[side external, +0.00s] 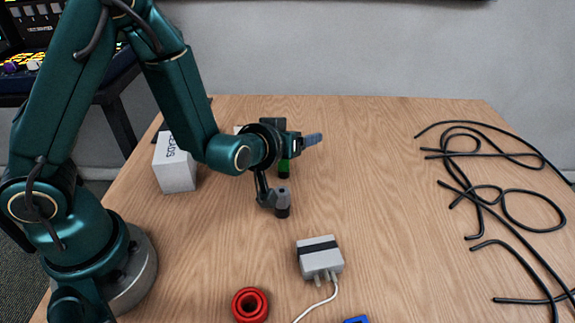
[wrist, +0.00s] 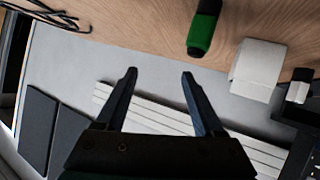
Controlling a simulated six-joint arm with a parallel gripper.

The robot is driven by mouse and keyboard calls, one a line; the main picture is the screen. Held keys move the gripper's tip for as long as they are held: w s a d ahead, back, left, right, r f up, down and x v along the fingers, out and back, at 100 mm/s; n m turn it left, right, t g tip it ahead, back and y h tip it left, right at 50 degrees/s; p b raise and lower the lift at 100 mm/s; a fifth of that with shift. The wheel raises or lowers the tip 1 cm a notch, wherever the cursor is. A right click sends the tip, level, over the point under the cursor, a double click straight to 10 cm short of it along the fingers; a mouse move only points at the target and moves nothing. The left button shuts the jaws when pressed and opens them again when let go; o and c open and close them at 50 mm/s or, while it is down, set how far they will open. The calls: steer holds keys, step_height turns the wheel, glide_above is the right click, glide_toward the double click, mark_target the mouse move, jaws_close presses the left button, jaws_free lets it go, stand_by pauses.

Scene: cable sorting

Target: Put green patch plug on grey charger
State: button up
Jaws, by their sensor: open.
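The grey charger (side external: 320,259) lies on the table front of centre in the side view, with a black band around it and a pale cable running toward the near edge. The green plug (side external: 284,167) is partly hidden behind my wrist there. In the wrist view the green plug (wrist: 200,35) shows near the top with a dark end, cut by the frame edge. My gripper (wrist: 159,73) is open and empty in the wrist view, and the plug lies beyond its fingertips, not between them. The gripper (side external: 314,140) is above the table in the side view.
A white box (side external: 175,165) stands at the left. A red ring (side external: 250,304) and a blue piece (side external: 357,320) lie near the front edge. Several black cables (side external: 510,207) spread over the right side. The table between the charger and the cables is clear.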

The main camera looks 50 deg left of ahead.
mark_target(284, 165)
steer(key=w+d+g+h, duration=0.1)
steer(key=w+d+f+m+g+h, duration=0.1)
steer(key=d, duration=0.1)
steer(key=w+d+f+m+g+h, duration=0.1)
steer(key=d+h, duration=0.1)
steer(key=shift+w, duration=0.2)
steer(key=shift+d+r+m+g+h, duration=0.1)
steer(key=shift+d+m+g+h, duration=0.2)
steer(key=shift+m+g, duration=0.3)
steer(key=shift+s+a+r+m+g, duration=0.1)
steer(key=shift+m+g, duration=0.2)
steer(key=shift+g, duration=0.3)
steer(key=s+a+g, duration=0.1)
steer(key=a+g, duration=0.1)
steer(key=s+a+r+m+g, duration=0.1)
steer(key=s+a, duration=0.1)
steer(key=s+a+r+m+g, duration=0.1)
steer(key=a+g, duration=0.1)
steer(key=shift+s+a+g+y, duration=0.15)
steer(key=shift+a+g+y, duration=0.15)
steer(key=shift+y, duration=0.1)
steer(key=shift+s+a+f+m+g, duration=0.3)
steer(key=shift+a+f+g, duration=0.1)
steer(key=shift+f+g, duration=0.1)
steer(key=shift+f, duration=2.6)
jaws_close()
